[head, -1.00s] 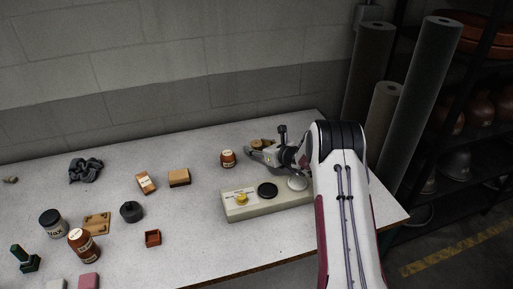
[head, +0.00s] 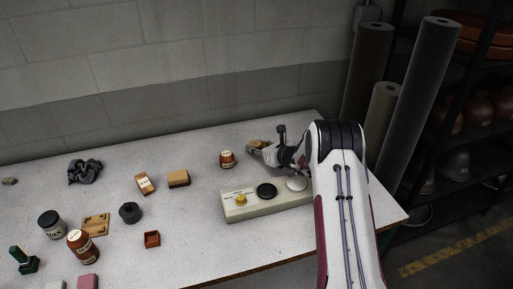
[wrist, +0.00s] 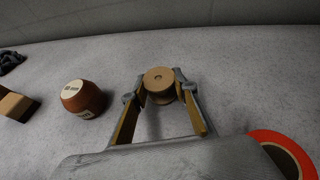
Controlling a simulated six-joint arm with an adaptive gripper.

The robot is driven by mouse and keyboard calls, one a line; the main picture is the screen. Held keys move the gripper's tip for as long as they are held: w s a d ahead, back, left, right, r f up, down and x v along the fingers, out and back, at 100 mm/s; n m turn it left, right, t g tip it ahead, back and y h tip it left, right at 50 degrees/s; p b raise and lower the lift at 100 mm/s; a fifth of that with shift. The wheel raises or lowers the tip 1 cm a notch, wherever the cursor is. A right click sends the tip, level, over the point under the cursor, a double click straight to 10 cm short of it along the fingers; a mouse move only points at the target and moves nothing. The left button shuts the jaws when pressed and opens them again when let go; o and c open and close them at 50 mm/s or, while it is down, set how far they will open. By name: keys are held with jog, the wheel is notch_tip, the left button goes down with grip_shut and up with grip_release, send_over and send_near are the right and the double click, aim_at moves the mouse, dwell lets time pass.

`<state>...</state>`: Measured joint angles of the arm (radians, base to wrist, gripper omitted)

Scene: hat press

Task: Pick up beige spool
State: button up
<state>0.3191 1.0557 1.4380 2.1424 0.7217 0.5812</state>
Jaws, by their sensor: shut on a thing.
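The beige spool (wrist: 160,83) sits between the two fingertips of my gripper (wrist: 160,92) in the wrist view, with its round end and small centre hole facing the camera. The gripper is shut on it, one finger on each side. In the head view the spool (head: 256,143) is a small tan shape at the tip of my gripper (head: 256,150), partly hidden by the fingers. I cannot tell whether the spool still touches the table.
A brown jar (head: 227,159) stands just left of the gripper; it also shows in the wrist view (wrist: 84,98). A beige box with a yellow button (head: 240,199) lies in front. An orange ring (wrist: 285,153) is at the wrist view's lower right. Blocks and jars lie farther left.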

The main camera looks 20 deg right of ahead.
aim_at(257, 144)
jog(key=shift+r, duration=4.85)
